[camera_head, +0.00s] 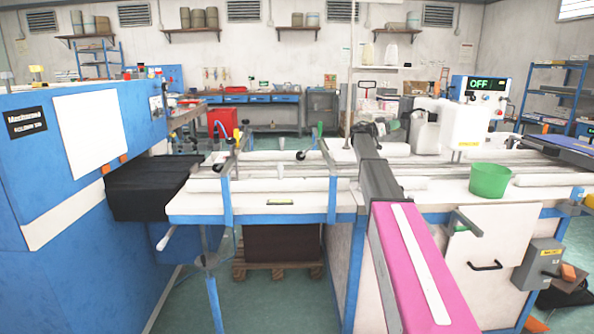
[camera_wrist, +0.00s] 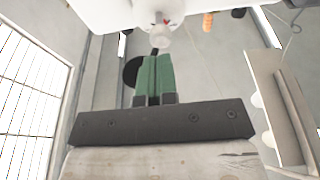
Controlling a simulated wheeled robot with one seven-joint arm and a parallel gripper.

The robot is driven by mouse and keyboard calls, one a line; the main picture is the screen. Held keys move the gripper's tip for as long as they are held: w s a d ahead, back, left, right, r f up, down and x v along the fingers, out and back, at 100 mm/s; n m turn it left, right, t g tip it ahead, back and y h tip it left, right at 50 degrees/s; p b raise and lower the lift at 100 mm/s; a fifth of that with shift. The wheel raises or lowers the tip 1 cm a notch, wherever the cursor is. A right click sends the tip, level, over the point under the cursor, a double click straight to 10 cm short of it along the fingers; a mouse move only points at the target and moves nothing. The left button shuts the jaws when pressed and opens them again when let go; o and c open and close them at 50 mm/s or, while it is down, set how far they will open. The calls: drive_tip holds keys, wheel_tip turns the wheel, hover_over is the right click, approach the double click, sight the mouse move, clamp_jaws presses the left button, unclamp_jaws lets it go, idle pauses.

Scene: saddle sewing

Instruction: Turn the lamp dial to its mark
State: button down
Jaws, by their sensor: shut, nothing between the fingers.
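A pale round knob-like part (camera_wrist: 163,38) shows just past my fingertips in the wrist view, under a white housing with a small red mark; it looks like the lamp dial, but its setting cannot be read. My gripper (camera_wrist: 158,57) has green fingers that are shut and empty, with the tips close to this part; whether they touch it is unclear.
A green bucket (camera_head: 489,181) stands on the white machine table (camera_head: 440,190), right of my arm. A blue machine (camera_head: 70,150) fills the left side. A grey box (camera_head: 538,266) hangs at the lower right. Blue shelving (camera_head: 556,95) stands at the back right.

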drive_tip(key=d, duration=0.6)
drive_tip(key=shift+w, duration=0.15)
drive_tip(key=shift+d+r, duration=0.2)
drive_tip(key=shift+d, duration=0.05)
idle(0.4)
drive_tip(key=shift+r, duration=0.15)
idle(0.5)
drive_tip(key=v, duration=0.6)
drive_tip(key=shift+a, duration=0.2)
idle(0.5)
drive_tip(key=shift+a+r, duration=0.1)
drive_tip(key=shift+r, duration=0.05)
